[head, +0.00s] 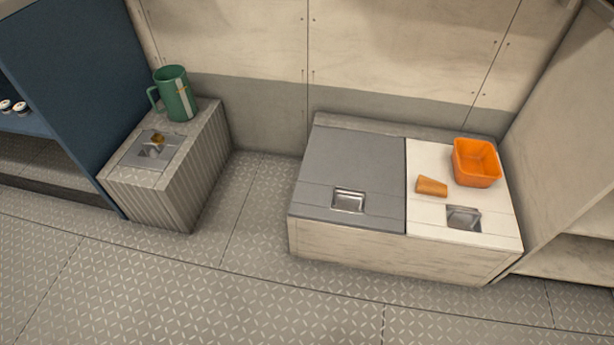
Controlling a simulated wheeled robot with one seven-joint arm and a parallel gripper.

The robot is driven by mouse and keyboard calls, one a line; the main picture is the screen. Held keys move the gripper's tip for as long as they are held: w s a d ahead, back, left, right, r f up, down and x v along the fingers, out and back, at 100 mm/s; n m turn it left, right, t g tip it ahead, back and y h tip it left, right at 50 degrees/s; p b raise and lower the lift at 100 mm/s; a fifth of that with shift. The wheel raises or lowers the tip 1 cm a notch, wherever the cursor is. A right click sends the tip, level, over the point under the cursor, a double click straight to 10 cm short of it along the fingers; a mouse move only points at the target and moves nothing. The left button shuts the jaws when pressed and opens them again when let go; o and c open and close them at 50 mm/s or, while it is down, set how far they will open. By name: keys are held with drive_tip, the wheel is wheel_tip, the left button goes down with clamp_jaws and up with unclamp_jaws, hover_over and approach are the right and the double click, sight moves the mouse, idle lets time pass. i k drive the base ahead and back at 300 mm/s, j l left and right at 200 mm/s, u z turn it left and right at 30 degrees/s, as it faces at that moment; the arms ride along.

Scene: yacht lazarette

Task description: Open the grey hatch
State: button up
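The grey hatch (352,168) is the left lid on top of a low pale locker (350,246) in the head view. It lies flat and closed. A square recessed metal pull (349,200) sits near its front edge. Nothing lies on the grey hatch. A white hatch (424,210) lies beside it on the right, also flat, with its own recessed metal pull (464,217). My gripper is not in view.
An orange bin (476,162) and an orange-brown tapered piece (431,186) rest on the white hatch. At left, a ribbed grey box (180,183) carries a green mug (175,94). A blue cabinet (80,75) stands further left. The patterned floor (210,290) in front is clear.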

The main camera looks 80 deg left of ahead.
sight(347, 178)
drive_tip(key=u, duration=2.35)
drive_tip(key=i+u, duration=0.2)
drive_tip(key=i+l, duration=0.15)
drive_tip(key=i, duration=0.2)
drive_tip(key=i+l+z, duration=0.1)
drive_tip(key=i, duration=0.3)
